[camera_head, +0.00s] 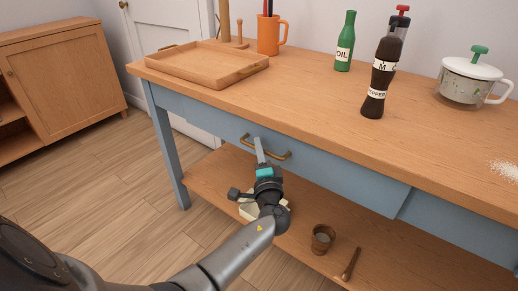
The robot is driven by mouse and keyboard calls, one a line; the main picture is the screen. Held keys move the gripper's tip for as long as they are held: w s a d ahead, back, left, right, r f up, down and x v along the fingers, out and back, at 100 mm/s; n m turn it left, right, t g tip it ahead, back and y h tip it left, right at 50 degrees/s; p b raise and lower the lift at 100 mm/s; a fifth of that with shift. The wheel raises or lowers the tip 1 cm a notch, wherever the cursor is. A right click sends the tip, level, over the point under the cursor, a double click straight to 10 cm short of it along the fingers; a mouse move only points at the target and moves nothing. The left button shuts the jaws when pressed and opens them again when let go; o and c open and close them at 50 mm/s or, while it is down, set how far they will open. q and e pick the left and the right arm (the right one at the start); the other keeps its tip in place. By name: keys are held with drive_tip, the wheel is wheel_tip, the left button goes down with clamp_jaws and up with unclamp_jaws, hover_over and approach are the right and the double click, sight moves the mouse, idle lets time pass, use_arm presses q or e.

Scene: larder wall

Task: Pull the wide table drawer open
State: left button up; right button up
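The wide table drawer (335,175) has a blue front under the wooden table top, and it looks shut or nearly so. Its brass bar handle (282,156) sits at the middle of the front. My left gripper (259,146) reaches up from below to the handle, with its pale finger lying across the bar. The second finger is hidden, so I cannot tell whether the gripper is closed around the bar. My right gripper is not in view.
On the table top (300,87) stand a wooden tray (205,82), orange mug (268,36), green oil bottle (345,42), pepper mill (379,78) and lidded pot (468,82). A brown cup (322,238) and wooden spoon (350,264) are on the lower shelf (385,255). Floor is clear at left.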

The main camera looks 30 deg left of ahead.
use_arm(q)
clamp_jaws()
idle(0.8)
drive_tip(key=shift+s, duration=0.1)
